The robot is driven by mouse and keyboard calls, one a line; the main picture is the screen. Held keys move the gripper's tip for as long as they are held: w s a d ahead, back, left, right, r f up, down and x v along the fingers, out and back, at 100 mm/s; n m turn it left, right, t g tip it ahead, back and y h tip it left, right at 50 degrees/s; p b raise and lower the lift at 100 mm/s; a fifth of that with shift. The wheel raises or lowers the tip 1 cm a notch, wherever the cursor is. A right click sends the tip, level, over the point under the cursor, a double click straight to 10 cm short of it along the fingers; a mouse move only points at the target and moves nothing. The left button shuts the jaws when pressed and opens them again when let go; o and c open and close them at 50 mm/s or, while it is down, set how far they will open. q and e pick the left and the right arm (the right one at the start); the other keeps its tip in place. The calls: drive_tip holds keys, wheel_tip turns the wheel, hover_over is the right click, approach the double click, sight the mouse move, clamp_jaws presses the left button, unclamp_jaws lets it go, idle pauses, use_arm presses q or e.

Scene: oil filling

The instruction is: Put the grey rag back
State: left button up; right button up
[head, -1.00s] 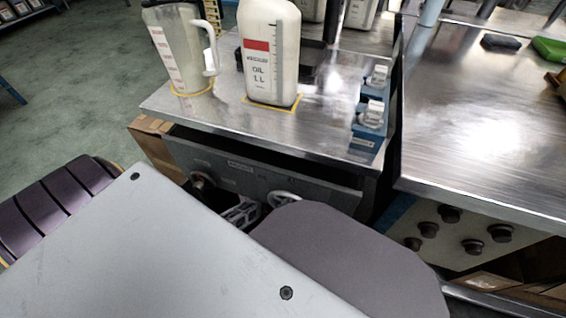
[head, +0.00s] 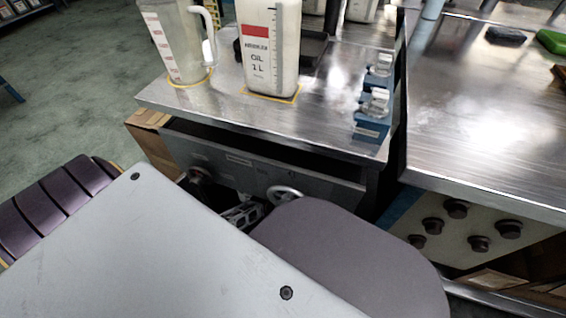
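No piece that I can surely call the grey rag shows. A small dark grey, flat item (head: 506,36) lies at the back of the right metal table, but I cannot tell whether it is cloth. Neither of my grippers shows clearly. A light metal linkage (head: 242,213) shows in the gap below the left table, mostly hidden by my own body, and I cannot tell whether it belongs to a gripper.
A clear measuring jug (head: 178,45) and a white oil bottle (head: 270,55) stand on the left table (head: 215,103). Blue clamp-like fixtures (head: 373,112) sit at its right edge. A green item (head: 552,41) lies on the right table (head: 480,150), whose front is clear.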

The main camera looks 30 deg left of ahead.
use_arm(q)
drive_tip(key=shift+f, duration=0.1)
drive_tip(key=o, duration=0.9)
